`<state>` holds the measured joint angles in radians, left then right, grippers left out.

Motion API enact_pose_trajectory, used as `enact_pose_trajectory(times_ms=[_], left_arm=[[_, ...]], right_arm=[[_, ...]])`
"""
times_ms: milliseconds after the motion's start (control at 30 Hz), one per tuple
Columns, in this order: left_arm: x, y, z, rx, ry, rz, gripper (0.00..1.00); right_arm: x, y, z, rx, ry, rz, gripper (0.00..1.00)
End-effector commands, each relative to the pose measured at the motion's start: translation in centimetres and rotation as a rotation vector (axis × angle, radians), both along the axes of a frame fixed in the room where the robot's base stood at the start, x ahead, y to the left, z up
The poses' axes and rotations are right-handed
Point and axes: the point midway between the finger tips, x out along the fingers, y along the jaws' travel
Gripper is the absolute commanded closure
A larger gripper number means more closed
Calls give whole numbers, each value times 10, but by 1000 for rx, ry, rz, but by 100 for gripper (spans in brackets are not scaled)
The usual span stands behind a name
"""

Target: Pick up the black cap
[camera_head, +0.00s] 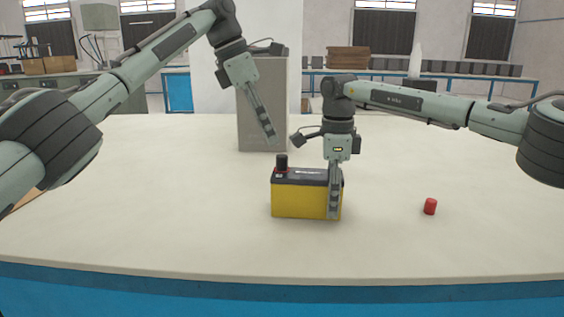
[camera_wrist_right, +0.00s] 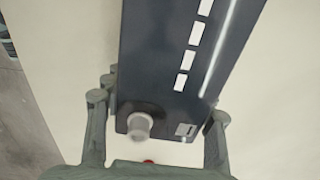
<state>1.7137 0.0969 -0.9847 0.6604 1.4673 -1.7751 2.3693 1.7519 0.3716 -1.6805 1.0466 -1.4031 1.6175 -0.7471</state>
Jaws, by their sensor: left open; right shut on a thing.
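A yellow battery (camera_head: 300,204) with a dark top stands on the table. A black cap (camera_head: 282,160) sits on top at its left end, with a little red showing below it. My right gripper (camera_head: 333,212) is shut on the battery's right end, pointing down, with one finger on each long side. In the right wrist view, the dark battery top (camera_wrist_right: 175,65) lies between the fingers, and a bare grey post (camera_wrist_right: 139,124) shows near that end. My left gripper (camera_head: 269,134) is open and empty, in the air above and left of the battery.
A small red cap (camera_head: 430,206) stands on the table to the right of the battery. A tall grey box (camera_head: 252,110) stands behind, near the table's far edge. The white table (camera_head: 150,200) is clear at left and in front.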

Motion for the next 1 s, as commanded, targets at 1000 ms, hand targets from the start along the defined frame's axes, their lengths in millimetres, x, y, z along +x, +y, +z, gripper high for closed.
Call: enact_pose_trajectory(times_ms=[1000], left_arm=[[-2,-24,-48,0,-2,-1,91]], right_arm=[[0,0,1,1,-2,0,100]])
